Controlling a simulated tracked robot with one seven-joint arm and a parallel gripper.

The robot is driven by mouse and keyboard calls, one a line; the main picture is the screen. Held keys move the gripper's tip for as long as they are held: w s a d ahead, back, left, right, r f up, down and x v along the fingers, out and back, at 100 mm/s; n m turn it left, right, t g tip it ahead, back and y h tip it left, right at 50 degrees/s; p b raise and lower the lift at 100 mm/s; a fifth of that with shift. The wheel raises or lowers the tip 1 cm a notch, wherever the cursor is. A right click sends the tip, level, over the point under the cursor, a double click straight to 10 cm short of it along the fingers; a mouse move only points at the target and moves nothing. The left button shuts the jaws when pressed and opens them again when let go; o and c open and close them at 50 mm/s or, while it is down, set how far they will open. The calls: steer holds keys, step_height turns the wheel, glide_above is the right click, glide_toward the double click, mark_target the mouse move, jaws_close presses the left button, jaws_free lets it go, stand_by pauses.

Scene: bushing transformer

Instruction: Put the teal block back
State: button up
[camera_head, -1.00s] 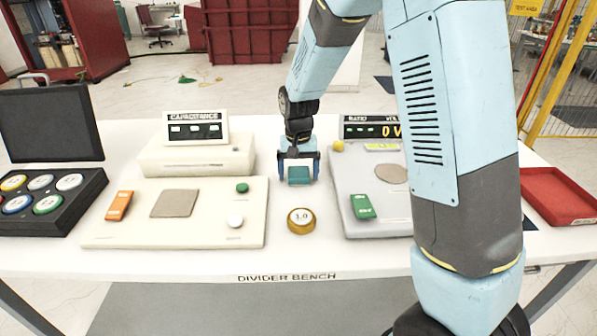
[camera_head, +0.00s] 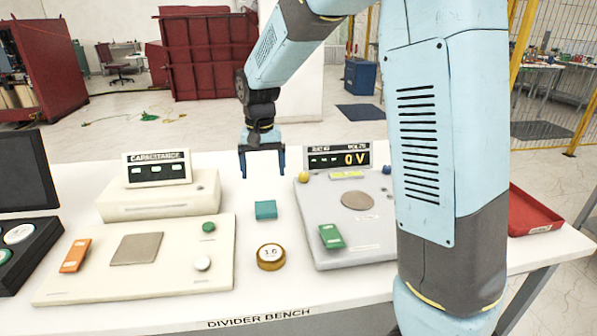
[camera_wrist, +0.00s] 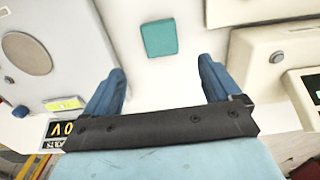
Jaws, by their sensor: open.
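The teal block (camera_head: 265,210) lies on the white bench between the capacitance unit and the ratio unit. It also shows in the wrist view (camera_wrist: 158,39), apart from the fingers. My gripper (camera_head: 262,175) is open and empty, raised above the bench behind the block in the head view. In the wrist view my gripper's two blue fingers (camera_wrist: 160,80) are spread wide with nothing between them.
The capacitance panel (camera_head: 210,262) stands left of the block and the grey ratio panel (camera_head: 320,225) stands right. A round yellow-rimmed weight-like disc (camera_head: 270,257) sits in front of the block. A red tray (camera_head: 535,212) is at the far right.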

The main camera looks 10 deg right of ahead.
steer(key=s+d+r+t, duration=0.4)
steer(key=s+d+r, duration=0.8)
steer(key=s+d, duration=0.4)
steer(key=s+d+t, duration=0.1)
steer(key=s+d, duration=0.1)
steer(key=s, duration=0.7)
steer(key=shift+s+d+t, duration=0.3)
